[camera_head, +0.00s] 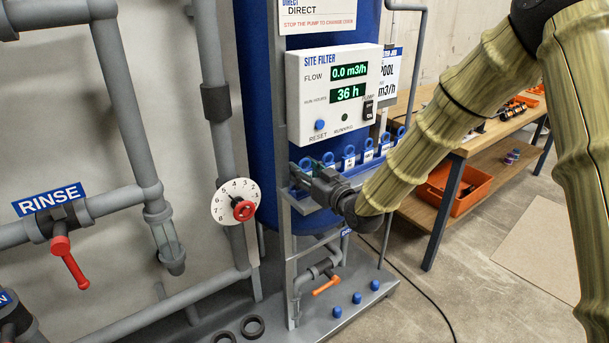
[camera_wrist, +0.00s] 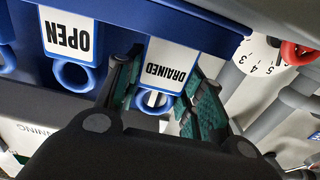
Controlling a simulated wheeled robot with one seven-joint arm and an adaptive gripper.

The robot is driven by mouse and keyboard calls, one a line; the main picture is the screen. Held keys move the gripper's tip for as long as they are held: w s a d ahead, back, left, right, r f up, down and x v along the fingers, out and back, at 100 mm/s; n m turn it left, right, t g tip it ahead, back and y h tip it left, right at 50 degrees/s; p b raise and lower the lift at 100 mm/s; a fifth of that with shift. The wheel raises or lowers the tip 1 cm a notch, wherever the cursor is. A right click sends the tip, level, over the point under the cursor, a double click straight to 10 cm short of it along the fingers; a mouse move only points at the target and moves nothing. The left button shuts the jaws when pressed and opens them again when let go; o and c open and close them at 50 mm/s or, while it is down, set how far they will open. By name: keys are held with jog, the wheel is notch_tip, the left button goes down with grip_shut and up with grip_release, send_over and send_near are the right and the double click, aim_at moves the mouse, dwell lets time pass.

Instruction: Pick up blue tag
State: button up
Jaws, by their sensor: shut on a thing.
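A blue tag with a white DRAINED label (camera_wrist: 165,65) and a ring at its end is between the two green-padded fingers of my gripper (camera_wrist: 158,90) in the wrist view. My gripper is shut on this tag. In the head view my gripper (camera_head: 303,174) is at the left end of the blue tag rack, and its fingers mostly hide the tag there. A second blue tag, labelled OPEN (camera_wrist: 68,38), hangs beside it in the wrist view, apart from the fingers. More blue tags (camera_head: 349,158) stand in a row to the right of my gripper.
The white site filter panel (camera_head: 334,90) is just above the rack, with a blue tank behind. A dial with a red knob (camera_head: 237,206) is to the left. An orange-handled valve (camera_head: 326,285) is below. A workbench with an orange bin (camera_head: 458,190) stands at right.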

jog(key=r, duration=0.2)
jog(key=shift+s+r, duration=0.3)
jog(key=shift+r, duration=0.1)
jog(key=s+d+r, duration=0.1)
jog(key=s+d, duration=0.3)
jog(key=s, duration=1.1)
jog(key=shift+r, duration=0.2)
jog(key=shift+w+f, duration=0.1)
